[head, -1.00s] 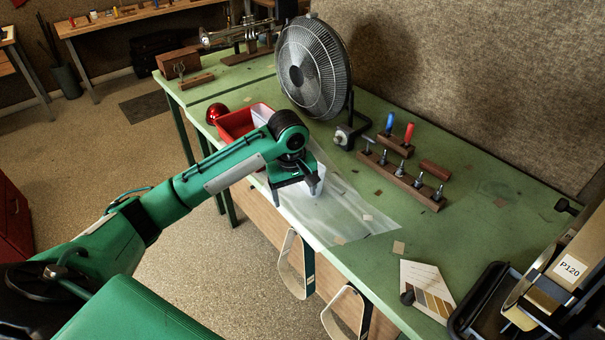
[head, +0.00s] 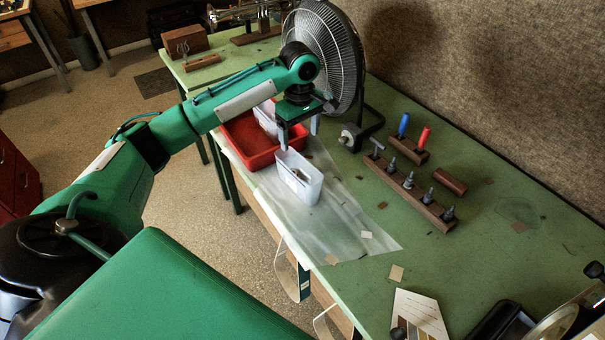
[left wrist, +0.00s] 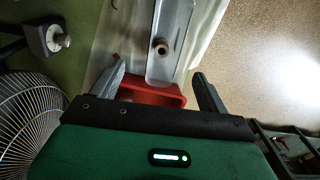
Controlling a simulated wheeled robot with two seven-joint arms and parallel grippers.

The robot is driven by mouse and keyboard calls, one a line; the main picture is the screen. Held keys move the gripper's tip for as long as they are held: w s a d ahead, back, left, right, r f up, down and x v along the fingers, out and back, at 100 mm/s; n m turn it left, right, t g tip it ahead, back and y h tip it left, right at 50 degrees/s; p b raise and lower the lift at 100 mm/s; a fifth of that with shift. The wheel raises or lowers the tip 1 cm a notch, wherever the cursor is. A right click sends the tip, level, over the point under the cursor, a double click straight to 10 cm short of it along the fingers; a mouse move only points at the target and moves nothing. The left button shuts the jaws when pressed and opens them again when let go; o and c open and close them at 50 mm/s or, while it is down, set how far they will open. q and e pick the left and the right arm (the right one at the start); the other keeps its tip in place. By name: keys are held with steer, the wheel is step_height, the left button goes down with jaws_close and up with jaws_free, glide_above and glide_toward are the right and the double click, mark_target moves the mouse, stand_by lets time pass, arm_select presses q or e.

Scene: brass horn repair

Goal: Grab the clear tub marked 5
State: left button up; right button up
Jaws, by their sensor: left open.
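A clear, whitish tub (head: 299,182) stands upright on a plastic sheet, just in front of a red bin (head: 250,158). A small item lies inside it; the left wrist view shows the tub (left wrist: 172,22) with a brown round piece in it. I cannot read a number on it. A second whitish tub (head: 264,119) is in the red bin, partly hidden by my arm. My left gripper (head: 299,138) is open and empty, above and behind the front tub, near the bin's right side. Its fingers (left wrist: 160,72) show apart in the left wrist view. My right gripper is not in view.
A fan (head: 335,55) stands close behind my left gripper. To the right are a wooden peg rack (head: 405,190) and blue- and red-handled tools (head: 404,124). The plastic sheet (head: 340,226) is mostly clear right of the tub.

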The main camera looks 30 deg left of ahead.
mark_target(298, 166)
arm_select(q)
steer(key=f, duration=0.2)
steer(key=f+p, duration=0.1)
steer(key=f, duration=0.2)
steer(key=s+f+p, duration=0.1)
steer(key=f, duration=0.1)
steer(key=shift+f, duration=0.3)
step_height(298, 166, down, 3)
steer(key=shift+s+r+p, duration=0.1)
steer(key=shift+r+p, duration=0.1)
steer(key=shift+p, duration=0.35)
steer(key=shift+f, duration=0.5)
steer(key=c, duration=1.3)
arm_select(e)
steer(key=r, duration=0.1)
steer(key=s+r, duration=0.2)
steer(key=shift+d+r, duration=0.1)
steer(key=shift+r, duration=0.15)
